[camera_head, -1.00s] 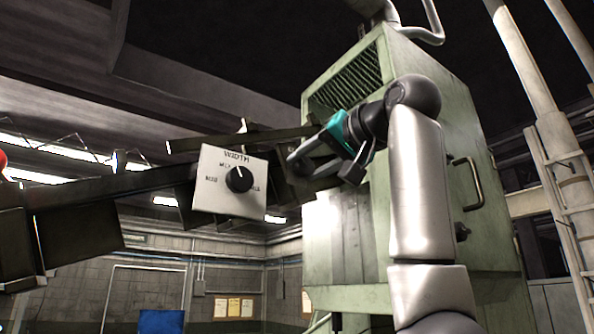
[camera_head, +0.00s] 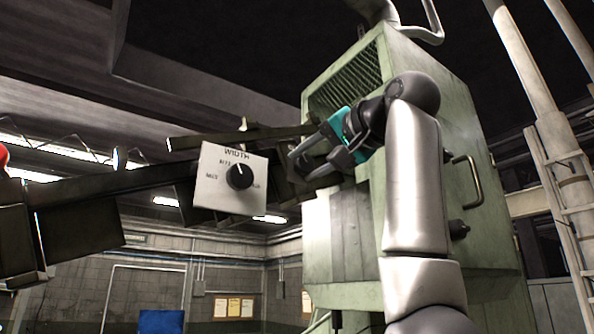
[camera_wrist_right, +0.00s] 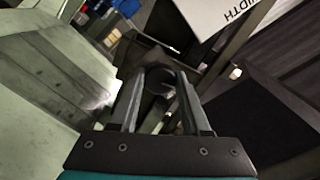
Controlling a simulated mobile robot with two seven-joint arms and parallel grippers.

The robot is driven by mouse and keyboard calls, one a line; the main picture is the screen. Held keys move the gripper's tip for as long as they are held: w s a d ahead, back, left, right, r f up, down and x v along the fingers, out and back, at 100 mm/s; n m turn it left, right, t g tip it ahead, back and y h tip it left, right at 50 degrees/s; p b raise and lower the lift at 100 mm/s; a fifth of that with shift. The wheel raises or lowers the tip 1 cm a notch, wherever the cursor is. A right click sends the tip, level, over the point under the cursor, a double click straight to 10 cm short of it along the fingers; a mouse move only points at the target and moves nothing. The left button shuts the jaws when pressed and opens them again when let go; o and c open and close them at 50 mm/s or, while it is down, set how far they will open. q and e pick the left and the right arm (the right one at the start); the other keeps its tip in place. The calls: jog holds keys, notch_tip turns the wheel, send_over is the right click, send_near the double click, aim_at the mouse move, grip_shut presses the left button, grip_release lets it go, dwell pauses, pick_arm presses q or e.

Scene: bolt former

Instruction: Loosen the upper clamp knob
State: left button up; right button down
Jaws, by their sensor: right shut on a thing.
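My right gripper (camera_head: 298,166) reaches in from the right to the dark end of the rail beside the green machine. In the right wrist view its two fingers (camera_wrist_right: 166,75) are closed on a dark round knob (camera_wrist_right: 160,82), which sits between them. I take this to be the upper clamp knob. In the head view the knob is hidden by the fingers and cannot be made out against the dark rail. My left gripper is in neither view.
A white WIDTH panel (camera_head: 215,192) with a black dial (camera_head: 240,176) hangs just left of the gripper. It also shows in the right wrist view (camera_wrist_right: 190,18). The green machine housing (camera_head: 440,110) stands close behind my right arm. A dark rail (camera_head: 100,185) runs left.

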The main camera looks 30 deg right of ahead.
jog(key=m, duration=0.8)
jog(key=shift+b, duration=0.4)
jog(key=shift+c, duration=1.2)
grip_release()
jog(key=shift+s, duration=0.15)
jog(key=shift+s+b, duration=0.3)
jog(key=shift+s, duration=0.05)
jog(key=s+b, duration=0.2)
jog(key=s, duration=0.5)
jog(key=shift+d, duration=0.35)
